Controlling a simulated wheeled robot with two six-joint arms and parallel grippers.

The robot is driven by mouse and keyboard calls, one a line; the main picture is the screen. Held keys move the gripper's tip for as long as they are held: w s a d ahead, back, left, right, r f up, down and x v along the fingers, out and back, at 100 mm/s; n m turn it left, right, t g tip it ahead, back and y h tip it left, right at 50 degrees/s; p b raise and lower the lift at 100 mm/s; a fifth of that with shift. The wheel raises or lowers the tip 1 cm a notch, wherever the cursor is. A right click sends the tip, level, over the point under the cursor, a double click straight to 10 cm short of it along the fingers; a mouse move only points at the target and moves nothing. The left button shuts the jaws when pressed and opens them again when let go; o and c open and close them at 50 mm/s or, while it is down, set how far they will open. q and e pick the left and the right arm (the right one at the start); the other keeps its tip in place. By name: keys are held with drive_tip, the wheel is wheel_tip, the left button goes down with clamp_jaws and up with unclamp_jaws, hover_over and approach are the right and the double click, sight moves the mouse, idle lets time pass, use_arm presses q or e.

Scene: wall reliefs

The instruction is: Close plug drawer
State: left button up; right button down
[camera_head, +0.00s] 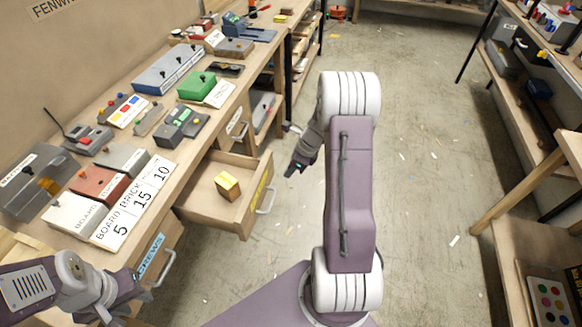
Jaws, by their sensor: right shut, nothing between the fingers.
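An open wooden drawer (225,208) sticks out from under the workbench, left of centre. It has a metal handle (266,201) and a yellow label (263,184) too small to read. A yellow block (228,185) lies inside it. My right gripper (290,171) is shut and empty, to the right of the drawer's far front corner, apart from the handle in the picture. My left gripper (108,314) is at the bottom left, near the bench's front edge. Its fingertips are not clear.
A shut drawer with a blue label (151,256) and a handle (168,268) sits nearer. The workbench top (150,190) holds several devices and numbered signs. Shelves (540,175) stand at the right. The floor (430,180) between is largely clear.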

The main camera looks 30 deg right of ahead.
use_arm(q)
drive_tip(key=shift+s+f, duration=0.15)
drive_tip(key=shift+f, duration=0.1)
use_arm(e)
drive_tip(key=w+a+f, duration=0.3)
drive_tip(key=w, duration=0.1)
drive_tip(key=shift+a+f, duration=0.3)
drive_tip(key=shift+f, duration=0.1)
drive_tip(key=shift+w, duration=0.1)
